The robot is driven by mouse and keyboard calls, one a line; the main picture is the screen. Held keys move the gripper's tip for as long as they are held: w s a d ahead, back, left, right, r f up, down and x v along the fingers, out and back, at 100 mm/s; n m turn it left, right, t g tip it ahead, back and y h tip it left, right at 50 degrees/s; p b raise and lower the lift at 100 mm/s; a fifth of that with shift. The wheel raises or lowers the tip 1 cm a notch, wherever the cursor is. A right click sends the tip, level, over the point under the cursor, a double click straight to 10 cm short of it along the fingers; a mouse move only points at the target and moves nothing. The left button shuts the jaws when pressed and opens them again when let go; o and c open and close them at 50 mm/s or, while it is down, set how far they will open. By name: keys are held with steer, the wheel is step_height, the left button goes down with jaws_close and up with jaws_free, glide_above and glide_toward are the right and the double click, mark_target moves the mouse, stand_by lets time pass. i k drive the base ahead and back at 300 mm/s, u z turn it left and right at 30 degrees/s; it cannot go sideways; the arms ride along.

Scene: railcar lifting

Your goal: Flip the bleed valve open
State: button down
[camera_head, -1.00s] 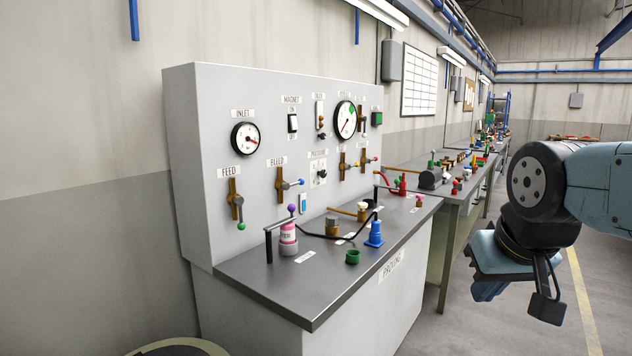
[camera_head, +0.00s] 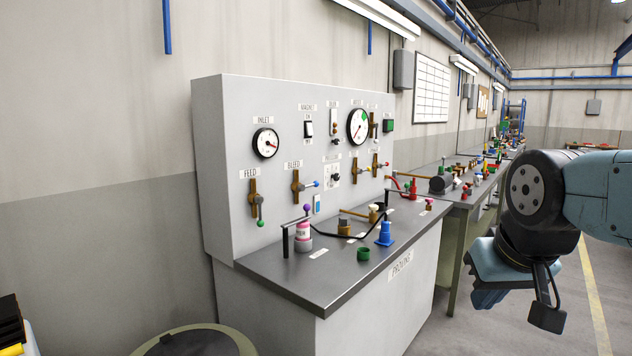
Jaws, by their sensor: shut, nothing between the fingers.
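The bleed valve (camera_head: 297,187) is a brass body on the grey upright panel, under a BLEED label. Its lever sticks out to the right and ends in a blue knob (camera_head: 316,183). The feed valve (camera_head: 254,199) is to its left, with its lever hanging down to a green knob (camera_head: 261,223). My gripper (camera_head: 490,298) is at the right, pointing down, well apart from the panel and bench.
The bench top (camera_head: 300,271) in front of the panel holds a pink-and-white bottle (camera_head: 304,232), a blue fitting (camera_head: 384,234), a green cup (camera_head: 363,254) and a black hose. A round drum (camera_head: 195,341) stands at the lower left. Floor is free at the right.

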mark_target(302, 187)
steer(key=u, duration=0.05)
steer(key=i, duration=0.95)
steer(key=z, duration=0.05)
